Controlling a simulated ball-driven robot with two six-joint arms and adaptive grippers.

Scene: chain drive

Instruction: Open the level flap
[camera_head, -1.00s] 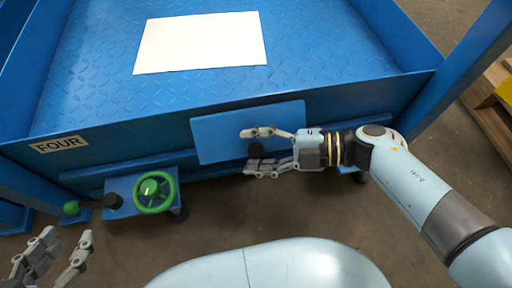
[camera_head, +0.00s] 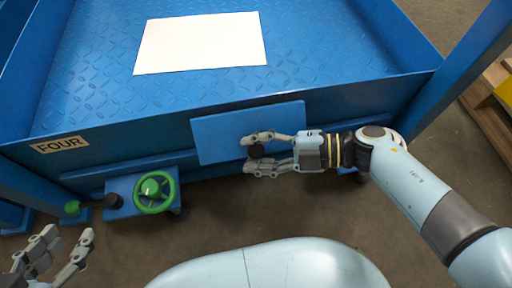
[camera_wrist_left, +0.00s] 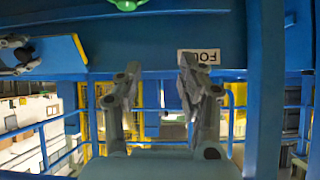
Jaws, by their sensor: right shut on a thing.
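The level flap (camera_head: 220,136) is a light blue plate on the front of the blue platform, and it looks closed. A dark round knob (camera_head: 255,151) stands out from its lower middle. My right gripper (camera_head: 257,153) comes from the right and is shut on this knob, one finger above and one below. The flap (camera_wrist_left: 55,57) also shows at the left of the left wrist view, with my right gripper at its edge. My left gripper (camera_head: 66,246) is open and empty at the bottom left, well away from the flap. It also shows in the left wrist view (camera_wrist_left: 158,80).
A green handwheel (camera_head: 155,192) on a blue bracket and a small green knob (camera_head: 72,207) are left of the flap. A FOUR label (camera_head: 59,144) is on the platform front. A white sheet (camera_head: 200,43) lies on the platform. A blue post (camera_head: 462,70) stands at right.

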